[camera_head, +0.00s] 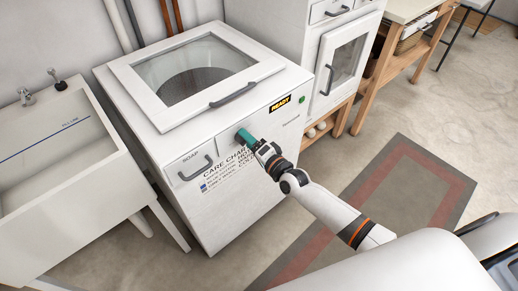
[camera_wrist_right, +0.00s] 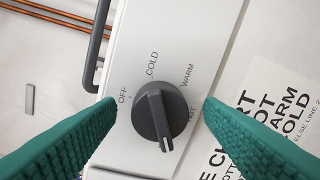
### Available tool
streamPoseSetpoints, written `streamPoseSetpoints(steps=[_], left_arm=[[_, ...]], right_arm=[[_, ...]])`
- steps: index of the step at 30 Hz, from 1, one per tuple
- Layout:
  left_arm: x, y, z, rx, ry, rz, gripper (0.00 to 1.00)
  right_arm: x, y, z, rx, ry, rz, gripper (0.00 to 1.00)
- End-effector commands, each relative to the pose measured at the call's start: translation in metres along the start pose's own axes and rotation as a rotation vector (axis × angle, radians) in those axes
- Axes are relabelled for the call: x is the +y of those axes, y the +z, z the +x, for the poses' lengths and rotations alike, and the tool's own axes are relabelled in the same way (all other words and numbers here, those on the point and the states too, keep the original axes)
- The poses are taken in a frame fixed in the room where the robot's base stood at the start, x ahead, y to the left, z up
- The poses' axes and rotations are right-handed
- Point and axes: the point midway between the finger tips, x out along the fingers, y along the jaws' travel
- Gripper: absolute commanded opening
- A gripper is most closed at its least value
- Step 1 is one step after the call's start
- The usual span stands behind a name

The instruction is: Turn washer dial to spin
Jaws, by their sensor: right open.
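The white washer (camera_head: 225,222) stands in the middle of the head view, its front panel facing me. Its dark grey dial (camera_wrist_right: 158,116) shows in the right wrist view, with OFF, COLD and WARM around it and a partly covered label at lower right. The dial's raised ridge runs nearly up and down in that view, with a white mark at its lower end. My right gripper (camera_wrist_right: 160,103) is open, its teal fingers on either side of the dial with gaps. In the head view the right gripper (camera_head: 246,138) hides the dial. My left gripper is out of view.
A soap drawer (camera_head: 190,166) with a handle is left of the dial. The glass lid (camera_head: 195,75) is closed on top. A sink (camera_head: 50,150) stands at left and a white cabinet (camera_head: 290,40) at right. The floor in front is clear, with a rug (camera_head: 400,200).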

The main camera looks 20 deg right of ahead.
Motion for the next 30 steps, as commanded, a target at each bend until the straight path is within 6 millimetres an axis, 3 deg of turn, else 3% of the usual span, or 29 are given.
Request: streamPoseSetpoints(steps=[15, 21, 30], left_arm=[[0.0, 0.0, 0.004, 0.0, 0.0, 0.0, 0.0], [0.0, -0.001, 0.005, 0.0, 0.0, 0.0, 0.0], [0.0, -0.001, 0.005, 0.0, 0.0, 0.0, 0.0]], right_arm=[[-0.002, -0.001, -0.098, 0.002, -0.003, 0.0, 0.62], [-0.001, 0.0, -0.113, 0.001, -0.002, 0.0, 0.62], [-0.001, 0.0, -0.114, 0.001, -0.002, 0.0, 0.62]])
